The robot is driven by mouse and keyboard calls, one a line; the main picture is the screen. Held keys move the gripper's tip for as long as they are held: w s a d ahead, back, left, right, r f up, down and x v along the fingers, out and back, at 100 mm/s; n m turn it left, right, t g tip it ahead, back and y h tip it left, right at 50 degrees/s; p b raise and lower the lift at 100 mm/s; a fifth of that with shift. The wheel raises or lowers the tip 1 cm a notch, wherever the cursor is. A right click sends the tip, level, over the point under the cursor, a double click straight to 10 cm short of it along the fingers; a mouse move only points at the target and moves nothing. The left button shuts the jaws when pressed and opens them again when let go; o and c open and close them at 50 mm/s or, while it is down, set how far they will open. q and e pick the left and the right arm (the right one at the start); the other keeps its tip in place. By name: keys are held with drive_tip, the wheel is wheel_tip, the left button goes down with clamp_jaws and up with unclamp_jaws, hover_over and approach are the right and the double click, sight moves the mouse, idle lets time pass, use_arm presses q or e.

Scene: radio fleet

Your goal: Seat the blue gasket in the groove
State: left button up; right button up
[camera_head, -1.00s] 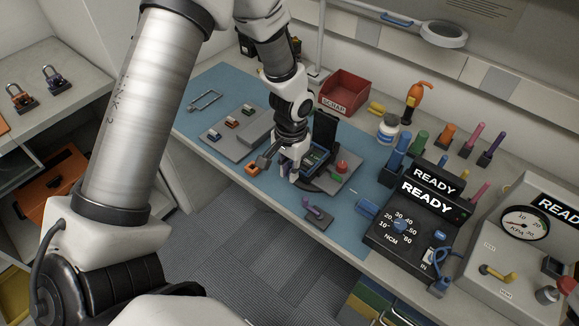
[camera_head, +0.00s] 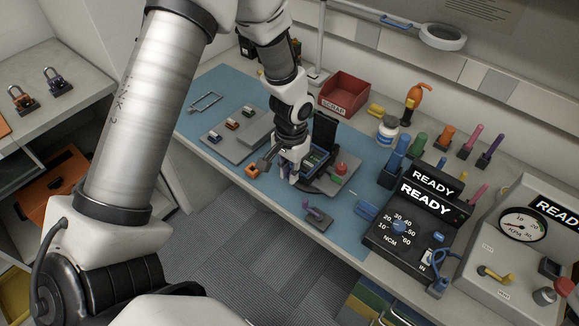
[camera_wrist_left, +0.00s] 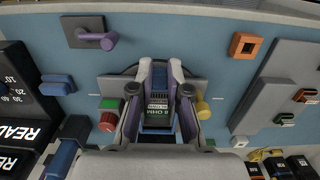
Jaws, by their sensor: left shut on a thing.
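My left gripper (camera_head: 288,172) is over the open radio case on the grey fixture (camera_head: 345,175), fingers pointing down. In the left wrist view its fingers (camera_wrist_left: 160,100) are closed on a dark block with a green "8 OHM" label (camera_wrist_left: 158,104). Blue shows just below the label, but I cannot tell what it belongs to. The case's dark lid (camera_head: 325,130) stands upright behind the gripper. The groove is hidden by the gripper. I cannot clearly identify the blue gasket; a thin rectangular frame (camera_head: 206,102) lies on the blue mat at the back left. My right gripper is not in view.
A grey rack (camera_head: 240,138) with small coloured parts stands left of the fixture. A purple-handled block (camera_head: 317,218) and an orange square piece (camera_head: 252,171) are near the front edge. A red scrap bin (camera_head: 344,95) is behind. READY consoles (camera_head: 425,215) stand at right.

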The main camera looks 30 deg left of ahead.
use_arm(q)
drive_tip(key=shift+f, duration=0.5)
drive_tip(key=shift+w+r+p, duration=0.1)
drive_tip(key=shift+w+p, duration=0.35)
drive_tip(key=shift+p, duration=0.05)
idle(1.0)
drive_tip(key=shift+f, duration=0.45)
idle(0.5)
drive_tip(key=o, duration=0.8)
drive_tip(key=shift+r, duration=0.1)
drive_tip(key=r, duration=1.1)
drive_tip(key=shift+w+r, duration=0.3)
drive_tip(key=shift+r, duration=0.1)
drive_tip(key=shift+f, duration=0.1)
